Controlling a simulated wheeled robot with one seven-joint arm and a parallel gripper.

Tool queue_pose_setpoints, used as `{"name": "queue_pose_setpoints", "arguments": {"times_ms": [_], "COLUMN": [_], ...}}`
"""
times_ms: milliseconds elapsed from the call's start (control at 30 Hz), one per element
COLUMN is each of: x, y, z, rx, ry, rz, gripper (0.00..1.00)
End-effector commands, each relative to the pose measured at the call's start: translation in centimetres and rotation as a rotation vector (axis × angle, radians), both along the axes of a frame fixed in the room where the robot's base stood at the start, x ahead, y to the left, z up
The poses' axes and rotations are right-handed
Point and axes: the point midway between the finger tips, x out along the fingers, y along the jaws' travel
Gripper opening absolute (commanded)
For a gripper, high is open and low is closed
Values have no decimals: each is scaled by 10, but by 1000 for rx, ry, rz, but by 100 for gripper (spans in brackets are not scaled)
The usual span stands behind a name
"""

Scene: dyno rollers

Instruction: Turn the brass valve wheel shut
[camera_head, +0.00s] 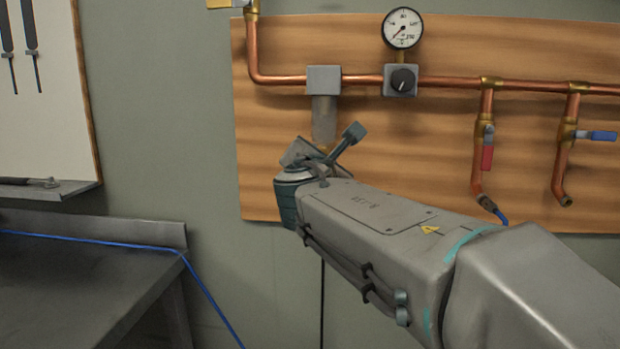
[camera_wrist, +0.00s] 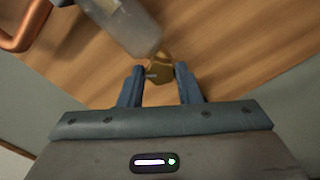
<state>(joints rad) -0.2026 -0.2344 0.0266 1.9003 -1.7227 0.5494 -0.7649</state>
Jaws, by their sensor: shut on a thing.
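The brass valve wheel (camera_wrist: 159,71) is at the lower end of the cloudy filter bowl (camera_wrist: 128,25) in the wrist view. My gripper (camera_wrist: 160,77) has its two blue-grey fingers on either side of the wheel and is shut on it. In the head view the same bowl (camera_head: 324,120) hangs from a grey block (camera_head: 323,80) on the copper pipe. A bit of brass (camera_head: 325,148) shows below the bowl, and my wrist hides most of the wheel and the fingertips there.
A copper pipe (camera_head: 440,83) runs across the wooden board (camera_head: 420,135). A round gauge (camera_head: 402,28) and a black knob (camera_head: 402,79) sit right of the filter. A red lever (camera_head: 487,157) and a blue lever (camera_head: 602,135) are farther right. A bench (camera_head: 70,270) with a blue cable stands left.

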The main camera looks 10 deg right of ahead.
Motion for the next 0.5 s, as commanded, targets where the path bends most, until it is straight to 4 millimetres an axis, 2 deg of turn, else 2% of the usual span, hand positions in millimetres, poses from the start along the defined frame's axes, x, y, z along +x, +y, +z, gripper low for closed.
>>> {"name": "queue_pose_setpoints", "arguments": {"times_ms": [33,500], "x": [0,1], "y": [0,0], "z": [-6,-6], "rx": [43,466], "ry": [-16,-152], "rz": [0,1], "gripper": [8,8]}}
